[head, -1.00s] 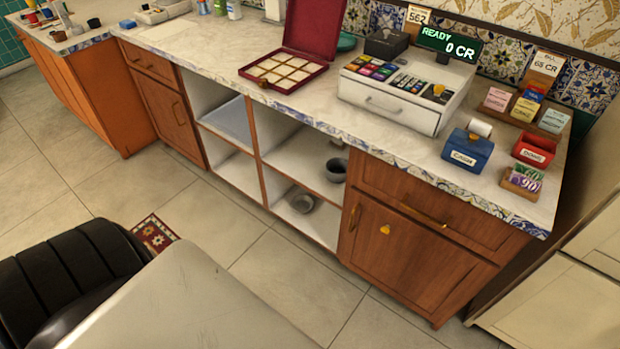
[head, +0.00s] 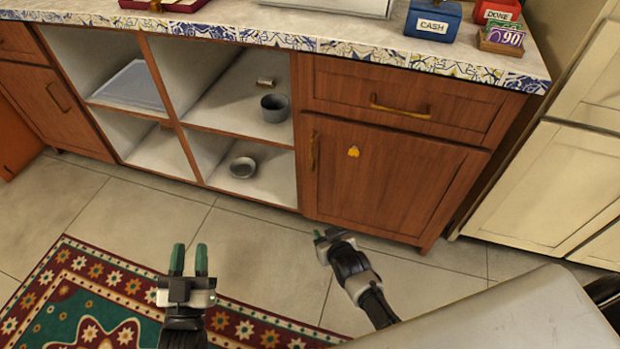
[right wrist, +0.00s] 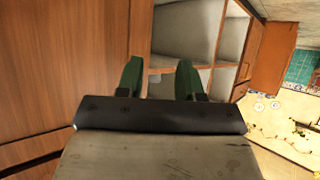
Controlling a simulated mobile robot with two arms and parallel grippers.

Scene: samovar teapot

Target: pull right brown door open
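The right brown door (head: 400,185) is shut, in the lower right of the counter in the head view. Its vertical brass handle (head: 313,150) is on its left edge, and a small yellow emblem (head: 353,151) is on its face. My right gripper (head: 322,238) is low in front of the door's lower left corner, apart from the handle. In the right wrist view, my right gripper (right wrist: 159,75) is open and empty, with brown wood at its left; the handle does not show there. My left gripper (head: 189,250) is open and empty above the rug.
A drawer (head: 400,101) with a horizontal handle is above the door. Open white shelves to the left hold a grey cup (head: 274,107) and a bowl (head: 243,167). A patterned rug (head: 110,290) lies on the floor. A cream cabinet (head: 548,190) stands at right.

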